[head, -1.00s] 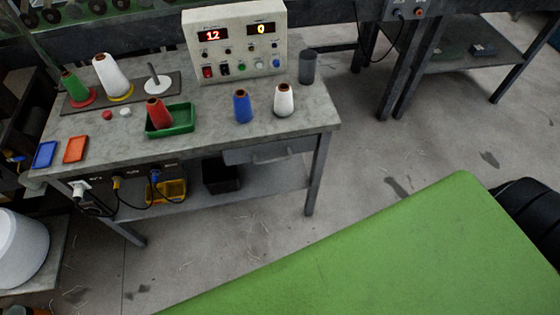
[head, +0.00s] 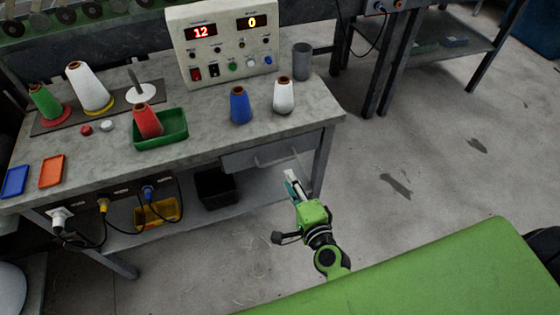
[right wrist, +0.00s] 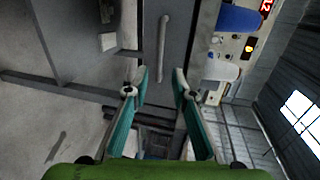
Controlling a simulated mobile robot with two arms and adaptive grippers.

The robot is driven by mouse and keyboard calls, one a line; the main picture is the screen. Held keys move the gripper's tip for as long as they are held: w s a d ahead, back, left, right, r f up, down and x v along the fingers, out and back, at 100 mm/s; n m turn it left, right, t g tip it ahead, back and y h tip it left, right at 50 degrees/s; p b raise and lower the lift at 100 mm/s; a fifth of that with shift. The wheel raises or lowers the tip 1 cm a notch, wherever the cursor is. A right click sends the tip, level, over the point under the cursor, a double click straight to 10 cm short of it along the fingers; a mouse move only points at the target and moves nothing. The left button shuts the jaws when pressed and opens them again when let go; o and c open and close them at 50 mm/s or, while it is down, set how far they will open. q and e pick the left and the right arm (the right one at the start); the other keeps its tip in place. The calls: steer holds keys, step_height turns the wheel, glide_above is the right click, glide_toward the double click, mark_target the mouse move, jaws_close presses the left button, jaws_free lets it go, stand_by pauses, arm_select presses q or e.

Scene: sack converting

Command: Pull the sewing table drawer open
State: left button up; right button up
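The sewing table (head: 215,125) has a grey drawer (head: 240,161) under the right part of its top, and the drawer looks shut. Its bar handle (head: 276,161) runs along the drawer front. My right gripper (head: 291,181) is in front of the drawer, near the right end of the handle. In the right wrist view the handle (right wrist: 163,48) stands upright ahead of the fingers. My right gripper (right wrist: 161,80) is open there, with teal finger pads apart and nothing between them. My left gripper is not in view.
A blue cone (head: 240,105) and a white cone (head: 284,96) stand on the table above the drawer. A table leg (head: 323,162) is just right of the drawer. A black bin (head: 215,188) sits on the lower shelf. The floor in front is open.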

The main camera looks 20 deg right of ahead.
mark_target(279, 162)
steer(key=x, duration=1)
jaws_close()
